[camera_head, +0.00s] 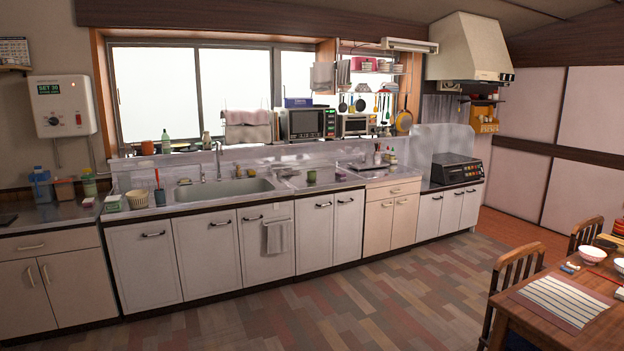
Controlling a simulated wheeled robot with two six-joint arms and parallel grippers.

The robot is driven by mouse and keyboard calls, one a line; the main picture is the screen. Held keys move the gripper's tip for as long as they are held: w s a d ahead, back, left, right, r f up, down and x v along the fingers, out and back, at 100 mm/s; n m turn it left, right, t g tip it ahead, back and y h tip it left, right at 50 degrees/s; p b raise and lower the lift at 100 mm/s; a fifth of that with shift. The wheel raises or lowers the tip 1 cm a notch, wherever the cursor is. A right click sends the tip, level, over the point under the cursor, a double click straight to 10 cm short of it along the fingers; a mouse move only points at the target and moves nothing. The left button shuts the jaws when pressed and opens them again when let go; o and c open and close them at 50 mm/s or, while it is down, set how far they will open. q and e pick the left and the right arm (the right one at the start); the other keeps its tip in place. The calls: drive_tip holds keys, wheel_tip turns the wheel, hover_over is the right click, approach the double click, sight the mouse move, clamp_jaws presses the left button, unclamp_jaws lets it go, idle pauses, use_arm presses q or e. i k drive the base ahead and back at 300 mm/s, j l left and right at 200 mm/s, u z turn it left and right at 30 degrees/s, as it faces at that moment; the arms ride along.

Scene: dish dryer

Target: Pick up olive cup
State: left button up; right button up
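Neither of my grippers shows in the head view.
The counter (288,182) runs along the wall above white cabinets, with a sink (228,188) left of the cup. A black stove (456,168) stands farther right. A dining table (530,318) and chairs (515,275) occupy the lower right. The floor (330,305) before the cabinets is clear.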

sight(311, 174)
drive_tip(key=i+z, duration=0.15)
drive_tip(key=i, duration=3.75)
